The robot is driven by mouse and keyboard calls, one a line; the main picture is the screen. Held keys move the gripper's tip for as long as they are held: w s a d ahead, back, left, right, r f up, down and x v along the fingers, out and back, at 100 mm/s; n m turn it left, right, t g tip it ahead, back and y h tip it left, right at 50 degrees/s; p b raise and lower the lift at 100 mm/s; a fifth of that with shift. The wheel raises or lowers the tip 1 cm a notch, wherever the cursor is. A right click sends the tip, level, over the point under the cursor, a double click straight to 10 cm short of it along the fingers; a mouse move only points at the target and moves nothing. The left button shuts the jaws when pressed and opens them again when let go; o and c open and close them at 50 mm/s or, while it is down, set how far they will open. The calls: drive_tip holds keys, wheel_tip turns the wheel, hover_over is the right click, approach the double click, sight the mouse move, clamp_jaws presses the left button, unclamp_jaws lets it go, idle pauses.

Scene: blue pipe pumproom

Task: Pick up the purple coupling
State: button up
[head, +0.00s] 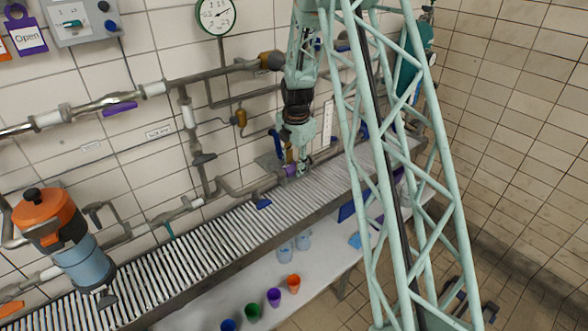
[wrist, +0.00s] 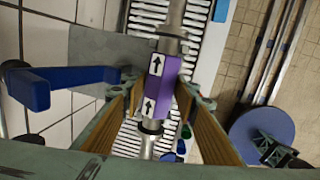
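The purple coupling (wrist: 164,86) is a purple and white block with black arrows, and grey metal pipe ends stick out at both its ends. It lies in the middle of the wrist view, between the two fingers of my gripper (wrist: 162,92). The fingers, with brown inner pads, stand apart on either side of it. A gap shows on the left; on the right I cannot tell whether the pad touches. In the head view the coupling (head: 291,171) is a small purple patch, partly hidden by my gripper (head: 299,168), low over the far part of the roller conveyor.
The roller conveyor (head: 225,238) runs along the tiled wall. A blue bracket-like handle (wrist: 60,80) is left of my gripper. Pipes with a purple handle (head: 119,109) run along the wall. An orange-topped pump (head: 48,215) stands front left. Coloured cups (head: 274,297) stand on the lower shelf.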

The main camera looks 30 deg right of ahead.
sight(294, 163)
drive_tip(key=c, duration=0.6)
drive_tip(key=shift+c, duration=0.5)
drive_tip(key=shift+r, duration=0.2)
drive_tip(key=shift+r, duration=1.7)
drive_tip(key=s+d, duration=0.3)
drive_tip(key=s, duration=1.4)
drive_tip(key=shift+s+d+f, duration=0.15)
drive_tip(key=shift+s+d, duration=0.05)
drive_tip(key=shift+s, duration=0.15)
drive_tip(key=shift+w, duration=0.1)
